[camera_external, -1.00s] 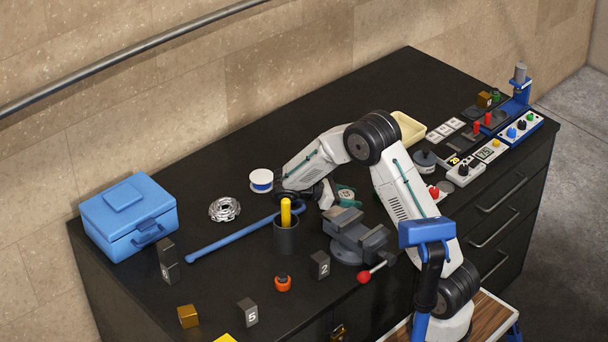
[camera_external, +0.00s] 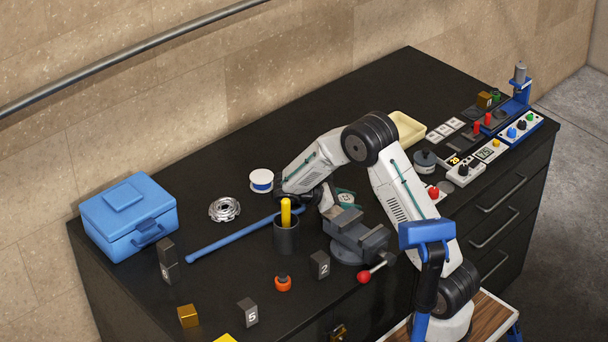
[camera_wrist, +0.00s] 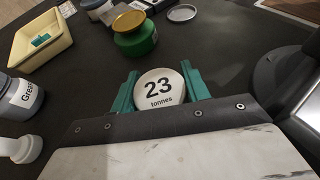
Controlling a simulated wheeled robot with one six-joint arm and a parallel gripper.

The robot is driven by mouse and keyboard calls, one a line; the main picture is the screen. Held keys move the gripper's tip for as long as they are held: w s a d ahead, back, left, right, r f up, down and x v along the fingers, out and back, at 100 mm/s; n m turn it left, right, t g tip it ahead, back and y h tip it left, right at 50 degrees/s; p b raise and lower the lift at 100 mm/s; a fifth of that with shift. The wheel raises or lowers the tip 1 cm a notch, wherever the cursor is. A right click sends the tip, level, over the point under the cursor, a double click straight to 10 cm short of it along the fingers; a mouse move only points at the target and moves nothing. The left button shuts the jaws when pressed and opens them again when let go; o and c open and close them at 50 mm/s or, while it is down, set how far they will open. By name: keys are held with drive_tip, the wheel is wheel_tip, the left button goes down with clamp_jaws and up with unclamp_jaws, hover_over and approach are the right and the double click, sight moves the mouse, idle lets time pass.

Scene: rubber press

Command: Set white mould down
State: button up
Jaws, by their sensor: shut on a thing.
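The white mould (camera_wrist: 158,88) is a white rounded piece marked "23 tonnes" in the wrist view. My gripper (camera_wrist: 158,92) is shut on it, with one teal finger on each side. In the external view my gripper (camera_external: 344,197) is low over the black bench top, just behind the grey vice. The mould is small there, and its lower part is hidden in the wrist view. I cannot tell whether it touches the bench.
A green jar with a gold lid (camera_wrist: 135,35) stands ahead of my gripper. A cream tray (camera_external: 424,138) and a grease tin (camera_wrist: 20,98) lie to the wrist view's left. The vice (camera_external: 357,238) and black pen cup (camera_external: 286,237) are close by.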

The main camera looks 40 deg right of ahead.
drive_tip(key=shift+f, duration=0.2)
drive_tip(key=o, duration=1.2)
drive_tip(key=v, duration=0.7)
drive_tip(key=shift+w+a+r, duration=0.1)
drive_tip(key=shift+w+a, duration=0.05)
drive_tip(key=shift+a, duration=0.2)
drive_tip(key=s+d+r+m+y, duration=0.1)
drive_tip(key=r, duration=0.1)
drive_tip(key=s+r+m+y, duration=0.1)
drive_tip(key=r, duration=0.2)
drive_tip(key=s+d+r+m+y, duration=0.1)
drive_tip(key=r, duration=0.1)
drive_tip(key=shift+s+d+r+m+t, duration=0.15)
drive_tip(key=shift+d+r+m+t, duration=0.15)
drive_tip(key=shift+d+t, duration=0.1)
drive_tip(key=s+a+r+m+t+y, duration=0.2)
drive_tip(key=s+a+r+y, duration=0.15)
drive_tip(key=s, duration=0.65)
drive_tip(key=s+a+r+m+t+y, duration=0.25)
drive_tip(key=s+r, duration=0.25)
drive_tip(key=s, duration=0.4)
drive_tip(key=s+a+m+t, duration=0.1)
drive_tip(key=s, duration=0.2)
drive_tip(key=s+a+f+m+t+y, duration=0.1)
drive_tip(key=s, duration=0.3)
drive_tip(key=s+a+f+m+t+y, duration=0.1)
drive_tip(key=s+a, duration=0.1)
drive_tip(key=s, duration=0.2)
drive_tip(key=shift+s, duration=0.1)
